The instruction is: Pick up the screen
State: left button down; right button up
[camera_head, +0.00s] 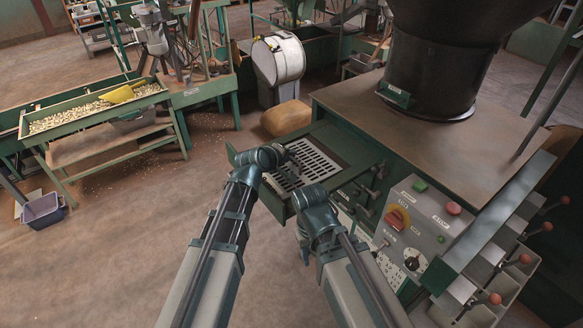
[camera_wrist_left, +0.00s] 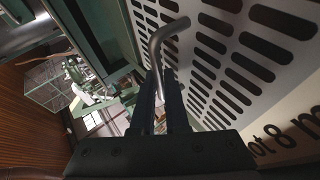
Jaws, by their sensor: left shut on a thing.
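The screen is a pale plate with rows of dark slots (camera_head: 318,160), lying in a green-framed tray on the front of the green machine. In the left wrist view its slotted plate (camera_wrist_left: 268,48) fills the right side, close to the fingers. My left gripper (camera_head: 290,158) is over the screen's left part. In the left wrist view my left gripper (camera_wrist_left: 161,100) is shut on a bent metal handle (camera_wrist_left: 168,40) beside the slotted plate. My right wrist is at the screen's near edge; the right fingers are hidden behind it.
The machine's brown top (camera_head: 425,135) carries a large dark hopper (camera_head: 435,75). A control panel (camera_head: 415,225) with buttons stands right of my right arm. A nut-filled trough (camera_head: 75,118) is at the left, and a tan sack (camera_head: 286,118) lies behind the tray. The left floor is largely clear.

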pick_arm(q)
jog(key=shift+s+r, duration=0.1)
dwell(0.6)
notch_tip(320, 180, up, 10)
jog(key=p, duration=1)
jog(key=shift+w+d, duration=0.65)
jog(key=shift+w, duration=0.1)
jog(key=shift+b, duration=0.3)
jog(key=shift+f+b, duration=5.05)
jog(key=shift+f, duration=0.1)
jog(key=c, duration=0.8)
grip_release()
jog(key=shift+c, duration=0.2)
